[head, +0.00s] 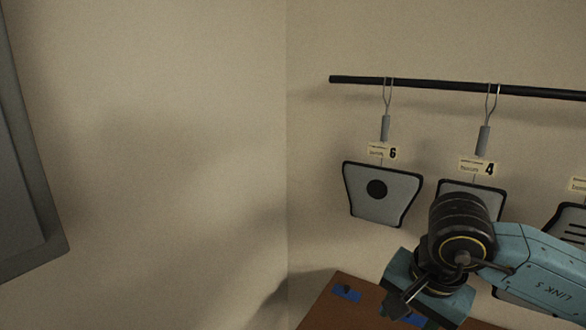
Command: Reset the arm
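My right arm (545,265) comes in from the right edge, teal with a black wrist joint (460,232). It is bent at the wrist and its end points down and to the left. My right gripper (408,300) is at the lower end of the arm, above the brown surface in this view. Dark parts show there, but I cannot make out whether the fingers are apart. Nothing is clearly seen in it. My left arm and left gripper are not in view.
A black rail (440,87) runs along the right wall. Grey panels hang from it, one tagged 6 (400,205) and one tagged 4 (468,188), partly hidden by my arm. A brown tabletop (322,314) with blue patches lies below. A grey frame (35,200) stands at far left.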

